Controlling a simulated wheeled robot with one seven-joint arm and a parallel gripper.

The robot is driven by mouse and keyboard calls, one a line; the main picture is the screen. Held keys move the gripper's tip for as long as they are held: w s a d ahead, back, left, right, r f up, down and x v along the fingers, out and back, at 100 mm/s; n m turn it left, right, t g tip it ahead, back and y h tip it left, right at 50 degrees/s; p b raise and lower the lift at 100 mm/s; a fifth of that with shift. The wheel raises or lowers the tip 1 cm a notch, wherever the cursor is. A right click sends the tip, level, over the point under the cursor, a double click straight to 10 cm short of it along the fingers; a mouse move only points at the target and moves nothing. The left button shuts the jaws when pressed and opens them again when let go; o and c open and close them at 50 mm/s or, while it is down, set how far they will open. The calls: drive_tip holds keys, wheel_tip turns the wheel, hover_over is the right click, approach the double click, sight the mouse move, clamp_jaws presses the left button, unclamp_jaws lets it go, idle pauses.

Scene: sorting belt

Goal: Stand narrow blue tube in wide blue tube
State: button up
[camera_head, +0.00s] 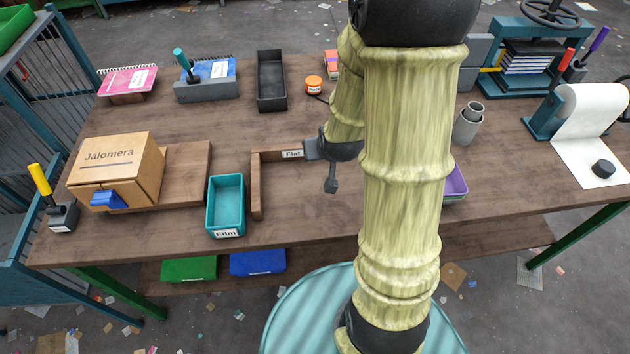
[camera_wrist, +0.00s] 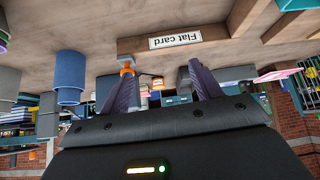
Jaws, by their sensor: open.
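In the wrist view, which is upside down, a wide blue tube (camera_wrist: 70,72) stands on the table at the left. A slightly narrower blue tube (camera_wrist: 68,96) shows at its free end, apparently standing inside it, with only a short part projecting. My gripper (camera_wrist: 162,68) is open, with its two purple fingers apart and no tube between them. The blue tubes are off to the left of the fingers, not touching them. In the head view I do not see the blue tubes; my arm covers that part of the table.
Grey tubes (camera_head: 466,126) stand right of my arm, one inside another. A wooden corner frame labelled Flat card (camera_head: 257,190) and a teal Film tray (camera_head: 225,205) lie to the left. An orange pot (camera_head: 314,85) and a black tray (camera_head: 271,80) are behind. Table between is clear.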

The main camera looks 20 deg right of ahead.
drive_tip(key=s+a+r+g, duration=0.2)
drive_tip(key=s+a, duration=0.1)
drive_tip(key=s, duration=0.2)
drive_tip(key=s+a+r+n+g+y, duration=0.1)
drive_tip(key=s+a+r+g, duration=0.1)
drive_tip(key=s, duration=0.4)
drive_tip(key=shift+s+a+r+n+g, duration=0.3)
drive_tip(key=shift+a+g, duration=0.2)
drive_tip(key=shift+a, duration=0.3)
drive_tip(key=p+v, duration=0.2)
drive_tip(key=w+p+v, duration=0.1)
drive_tip(key=p+v, duration=0.1)
drive_tip(key=p, duration=0.1)
drive_tip(key=shift+r, duration=0.5)
